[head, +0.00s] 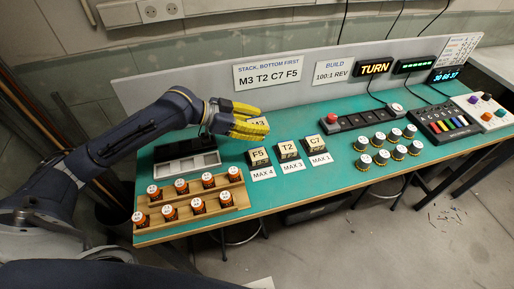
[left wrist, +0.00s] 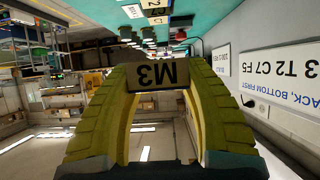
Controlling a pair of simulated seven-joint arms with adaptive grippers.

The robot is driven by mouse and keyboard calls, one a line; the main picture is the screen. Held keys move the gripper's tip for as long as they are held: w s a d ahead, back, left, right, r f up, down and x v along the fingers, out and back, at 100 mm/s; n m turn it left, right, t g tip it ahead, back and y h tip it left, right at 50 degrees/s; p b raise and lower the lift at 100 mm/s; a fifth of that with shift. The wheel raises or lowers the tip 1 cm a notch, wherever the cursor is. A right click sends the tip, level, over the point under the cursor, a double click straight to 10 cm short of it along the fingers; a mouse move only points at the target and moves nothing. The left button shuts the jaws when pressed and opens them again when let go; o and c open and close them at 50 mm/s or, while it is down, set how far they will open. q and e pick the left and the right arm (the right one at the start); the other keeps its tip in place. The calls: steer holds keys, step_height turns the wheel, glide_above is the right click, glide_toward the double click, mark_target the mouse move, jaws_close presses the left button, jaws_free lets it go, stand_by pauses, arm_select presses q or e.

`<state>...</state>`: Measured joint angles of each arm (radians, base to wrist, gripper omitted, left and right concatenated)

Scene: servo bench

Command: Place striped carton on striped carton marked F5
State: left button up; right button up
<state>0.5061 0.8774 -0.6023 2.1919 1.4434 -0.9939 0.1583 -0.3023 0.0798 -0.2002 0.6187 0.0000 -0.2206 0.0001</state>
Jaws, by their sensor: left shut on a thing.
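My left gripper (head: 256,126) has yellow padded fingers and is shut on a carton marked M3 (head: 258,121). The M3 carton shows between the two fingertips in the left wrist view (left wrist: 158,75); the fingers hide much of it in the head view. It is held up above the bench, behind and above the carton marked F5 (head: 258,155), with a gap between them. The F5 carton stands at the left end of a row, with nothing on top. The carton marked T2 (head: 287,149) and the carton marked C7 (head: 316,142) stand to its right. My right gripper is out of view.
A grey tray (head: 188,160) lies left of F5, behind wooden racks (head: 236,198) of orange-labelled jars. White-topped jars (head: 381,157) stand right of C7. A button strip (head: 362,119) lies behind them. A sign (head: 268,74) on the back panel reads M3 T2 C7 F5.

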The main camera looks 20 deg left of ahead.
mark_target(257, 153)
arm_select(q)
steer(key=shift+f, duration=5.45)
steer(key=shift+f, duration=0.15)
steer(key=o, duration=1.1)
steer(key=shift+o, duration=0.2)
steer(key=v, duration=1.2)
